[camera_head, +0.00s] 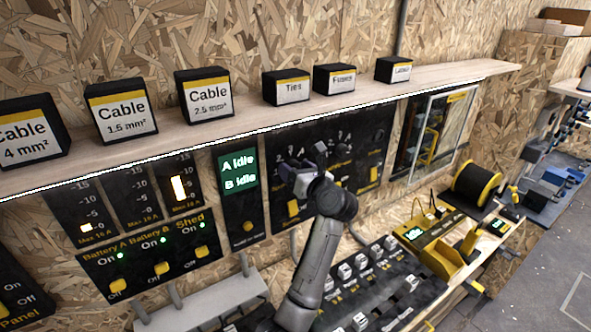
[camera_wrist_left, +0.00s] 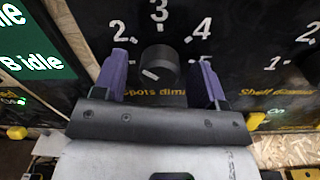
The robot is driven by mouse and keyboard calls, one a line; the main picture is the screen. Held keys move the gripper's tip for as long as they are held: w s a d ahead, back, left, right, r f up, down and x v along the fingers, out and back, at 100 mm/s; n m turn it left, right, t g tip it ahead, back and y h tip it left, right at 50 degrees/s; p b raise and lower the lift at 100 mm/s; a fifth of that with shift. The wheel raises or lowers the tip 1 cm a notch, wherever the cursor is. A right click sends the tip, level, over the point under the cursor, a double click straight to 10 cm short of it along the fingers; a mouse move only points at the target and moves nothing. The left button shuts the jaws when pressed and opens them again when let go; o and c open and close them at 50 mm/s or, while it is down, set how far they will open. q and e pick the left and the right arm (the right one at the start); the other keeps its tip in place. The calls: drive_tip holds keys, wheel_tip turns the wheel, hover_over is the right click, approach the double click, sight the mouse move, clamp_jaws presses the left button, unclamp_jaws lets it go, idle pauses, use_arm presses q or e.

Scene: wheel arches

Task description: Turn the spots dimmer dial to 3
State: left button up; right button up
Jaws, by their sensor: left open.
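The spots dimmer dial (camera_wrist_left: 157,66) is a round black knob on a dark panel in the left wrist view. Its white mark points to the lower left, away from the 3 at the top. The 2 and 4 show to its upper left and upper right. The label below is partly hidden by my left gripper (camera_wrist_left: 161,60). Its two purple fingers are open, one on each side of the dial, with gaps between them and the knob. In the head view my left gripper (camera_head: 308,163) is in front of the dimmer panel (camera_head: 342,135) and hides this dial.
A second dial's scale and the shelf dimmer label (camera_wrist_left: 275,92) are at the right in the left wrist view. A green status screen (camera_head: 239,170) is left of the dimmers. A shelf (camera_head: 240,122) with labelled boxes runs above. A switch board (camera_head: 375,290) lies below my arm.

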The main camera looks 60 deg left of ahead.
use_arm(q)
drive_tip(key=shift+a, duration=0.2)
drive_tip(key=shift+c, duration=0.2)
drive_tip(key=c, duration=0.9)
